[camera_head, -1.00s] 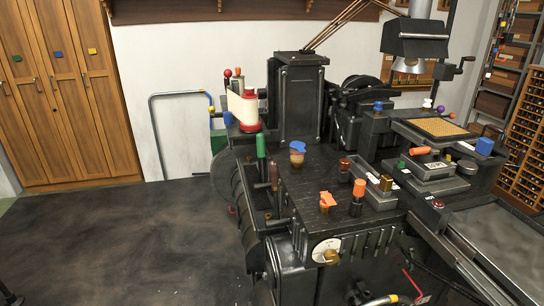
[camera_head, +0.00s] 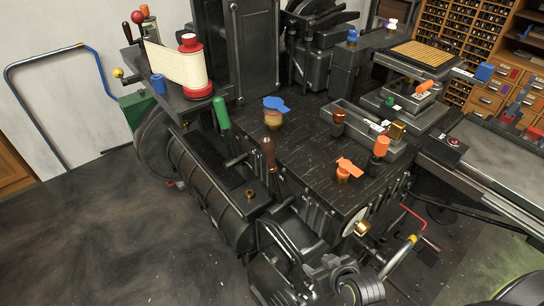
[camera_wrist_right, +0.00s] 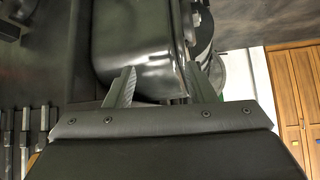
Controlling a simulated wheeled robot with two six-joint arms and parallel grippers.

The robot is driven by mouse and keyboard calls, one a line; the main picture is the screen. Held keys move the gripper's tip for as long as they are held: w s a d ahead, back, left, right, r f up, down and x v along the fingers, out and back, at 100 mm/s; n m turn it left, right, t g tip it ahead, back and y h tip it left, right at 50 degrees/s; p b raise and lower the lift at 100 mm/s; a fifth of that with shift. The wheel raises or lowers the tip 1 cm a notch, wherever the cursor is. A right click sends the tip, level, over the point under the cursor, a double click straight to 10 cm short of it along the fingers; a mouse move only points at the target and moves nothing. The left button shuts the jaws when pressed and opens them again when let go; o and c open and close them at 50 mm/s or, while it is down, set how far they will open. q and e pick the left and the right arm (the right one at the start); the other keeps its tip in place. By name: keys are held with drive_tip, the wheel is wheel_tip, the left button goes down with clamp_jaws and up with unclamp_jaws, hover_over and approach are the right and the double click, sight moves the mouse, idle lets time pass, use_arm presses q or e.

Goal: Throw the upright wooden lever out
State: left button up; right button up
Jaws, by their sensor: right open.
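The upright wooden lever (camera_head: 268,153) has a dark brown handle and stands on the near left side of the black press (camera_head: 330,160). It stands right of a green-handled lever (camera_head: 222,114). No gripper touches the wooden lever. My right gripper (camera_wrist_right: 158,86) shows in the wrist view with its two fingers spread and nothing between them. A rounded black machine part (camera_wrist_right: 140,50) is behind the fingers there. I cannot make out the wooden lever in the wrist view. I cannot make out my left gripper in the head view.
A metal rail (camera_head: 40,118) stands at the left. Dark floor (camera_head: 120,240) left of the press is clear.

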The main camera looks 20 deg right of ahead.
drive_tip(key=w+a+r+n+t+y, duration=0.1)
drive_tip(key=w+a+r+t, duration=0.15)
drive_tip(key=r, duration=0.65)
drive_tip(key=w+a+r+t+y, duration=0.1)
drive_tip(key=w+r+t, duration=0.25)
drive_tip(key=r, duration=0.65)
drive_tip(key=t, duration=0.3)
approach(271, 152)
drive_tip(key=w+p, duration=0.1)
drive_tip(key=w, duration=0.3)
drive_tip(key=w+a+p, duration=0.1)
drive_tip(key=w+p, duration=0.1)
drive_tip(key=w, duration=0.2)
drive_tip(key=w+a+p, duration=0.1)
drive_tip(key=w+p, duration=0.1)
drive_tip(key=w, duration=0.2)
use_arm(q)
drive_tip(key=shift+s+d+r, duration=0.1)
drive_tip(key=shift+r, duration=0.8)
drive_tip(key=shift+s+d+r, duration=0.15)
drive_tip(key=shift+r, duration=0.7)
drive_tip(key=shift+s+d+r, duration=0.1)
drive_tip(key=shift+r, duration=0.8)
use_arm(e)
drive_tip(key=shift+w+a, duration=0.1)
drive_tip(key=shift+w, duration=0.45)
drive_tip(key=shift+f, duration=0.1)
clamp_jaws()
